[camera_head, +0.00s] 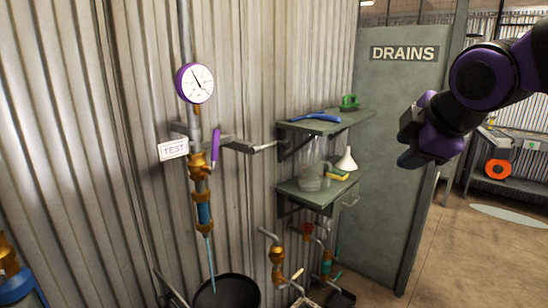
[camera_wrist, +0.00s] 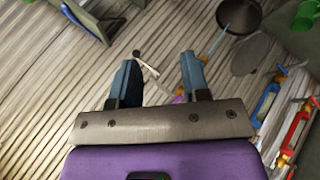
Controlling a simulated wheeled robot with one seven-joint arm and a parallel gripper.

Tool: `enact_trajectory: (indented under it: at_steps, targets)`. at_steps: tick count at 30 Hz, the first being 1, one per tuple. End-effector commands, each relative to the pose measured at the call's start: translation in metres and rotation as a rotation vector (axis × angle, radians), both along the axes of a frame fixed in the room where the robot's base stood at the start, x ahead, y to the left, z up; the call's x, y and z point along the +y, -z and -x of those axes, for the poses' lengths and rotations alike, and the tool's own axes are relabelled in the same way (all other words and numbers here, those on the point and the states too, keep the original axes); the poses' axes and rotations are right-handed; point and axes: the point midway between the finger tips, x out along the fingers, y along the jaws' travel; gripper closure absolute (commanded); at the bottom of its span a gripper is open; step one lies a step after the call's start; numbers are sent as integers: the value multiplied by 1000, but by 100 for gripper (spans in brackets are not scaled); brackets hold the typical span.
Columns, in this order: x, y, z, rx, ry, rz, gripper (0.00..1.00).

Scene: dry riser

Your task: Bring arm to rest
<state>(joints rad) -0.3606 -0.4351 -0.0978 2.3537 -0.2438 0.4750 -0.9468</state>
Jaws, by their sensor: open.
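My gripper (camera_head: 418,150) is raised at the right in the head view, in front of the green-grey DRAINS panel (camera_head: 385,200). In the wrist view the gripper (camera_wrist: 160,82) shows two blue fingers set wide apart with nothing between them. It is open and apart from everything around it. My arm reaches in from the right edge of the head view.
A purple-rimmed gauge (camera_head: 195,83) and a TEST tag (camera_head: 173,150) are on the pipe at the left. A shelf (camera_head: 300,190) holds a clear jug (camera_head: 312,172) and a white funnel (camera_head: 346,160). A black bucket (camera_head: 228,292) stands below. Floor at right is open.

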Motion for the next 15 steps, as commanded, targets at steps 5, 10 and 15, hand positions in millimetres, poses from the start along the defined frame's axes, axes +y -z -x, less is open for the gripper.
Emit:
enact_trajectory:
  at_steps: [5, 10, 15]
  targets:
    - [-45, 13, 65, 145, 457, -291, 57]
    - [-64, 29, 120, 249, 846, -523, 57]
    - [-69, 40, 152, 303, 1083, -656, 57]
